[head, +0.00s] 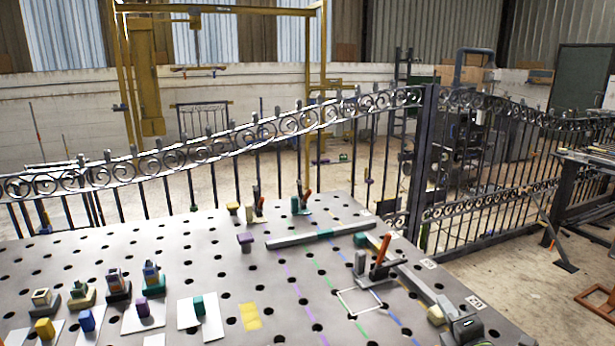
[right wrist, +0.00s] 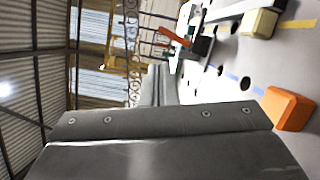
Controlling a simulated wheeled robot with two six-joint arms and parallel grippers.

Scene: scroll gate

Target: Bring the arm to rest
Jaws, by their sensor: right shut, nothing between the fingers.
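My right gripper (head: 468,326) shows only in part at the bottom right edge of the head view, over the near right corner of the table. In the right wrist view its grey fingers (right wrist: 160,120) are together, with nothing between them. My left gripper is not in view. The perforated grey table (head: 215,270) fills the lower part of the head view. An orange block (right wrist: 287,108) lies on the table in the right wrist view, apart from the fingers.
A clamp with an orange handle (head: 380,256) stands near a white square outline. Grey bars (head: 318,237) and a beige block (head: 437,314) lie nearby. Several coloured blocks, including a green one (head: 198,305), stand at left. A scrollwork gate (head: 260,135) runs behind the table.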

